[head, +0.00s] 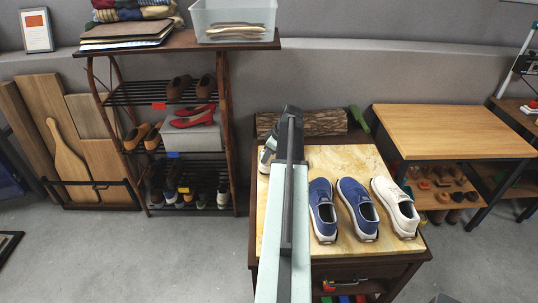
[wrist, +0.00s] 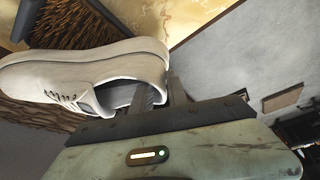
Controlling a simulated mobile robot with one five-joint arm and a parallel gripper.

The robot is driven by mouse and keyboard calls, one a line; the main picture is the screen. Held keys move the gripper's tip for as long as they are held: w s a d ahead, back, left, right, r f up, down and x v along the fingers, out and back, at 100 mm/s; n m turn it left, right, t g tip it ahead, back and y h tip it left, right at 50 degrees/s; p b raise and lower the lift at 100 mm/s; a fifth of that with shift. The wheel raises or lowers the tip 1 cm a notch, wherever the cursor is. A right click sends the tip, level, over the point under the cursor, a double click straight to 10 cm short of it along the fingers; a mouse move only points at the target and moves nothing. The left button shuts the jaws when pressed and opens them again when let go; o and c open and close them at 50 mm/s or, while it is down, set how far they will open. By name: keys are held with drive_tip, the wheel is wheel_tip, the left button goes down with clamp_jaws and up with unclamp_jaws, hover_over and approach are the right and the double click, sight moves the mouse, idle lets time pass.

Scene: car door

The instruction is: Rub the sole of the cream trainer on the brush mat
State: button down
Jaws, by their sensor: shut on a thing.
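A cream trainer (wrist: 90,75) fills the left of the wrist view, its laces and ankle opening facing the camera. My gripper (wrist: 165,92) is shut on its rim at the opening, one finger inside the shoe. Brown bristles of the brush mat (wrist: 75,38) show behind and below the trainer; its sole is hidden, so I cannot tell whether it touches them. In the head view the brown, rough brush mat (head: 315,124) lies at the table's back edge. My arm hides the gripper there. Part of a pale shoe (head: 267,155) shows left of my arm.
Two blue shoes (head: 322,208) and another cream shoe (head: 395,205) stand on the marbled table top (head: 345,160) right of my arm. A green object (head: 359,118) lies beside the mat. A shoe rack (head: 165,95) stands left, a wooden bench (head: 450,130) right.

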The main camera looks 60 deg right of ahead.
drive_tip(key=shift+w+d, duration=0.15)
drive_tip(key=shift+d, duration=1.9)
drive_tip(key=shift+a, duration=3.1)
drive_tip(key=shift+d, duration=3.1)
wheel_tip(320, 180, up, 8)
drive_tip(key=p, duration=0.8)
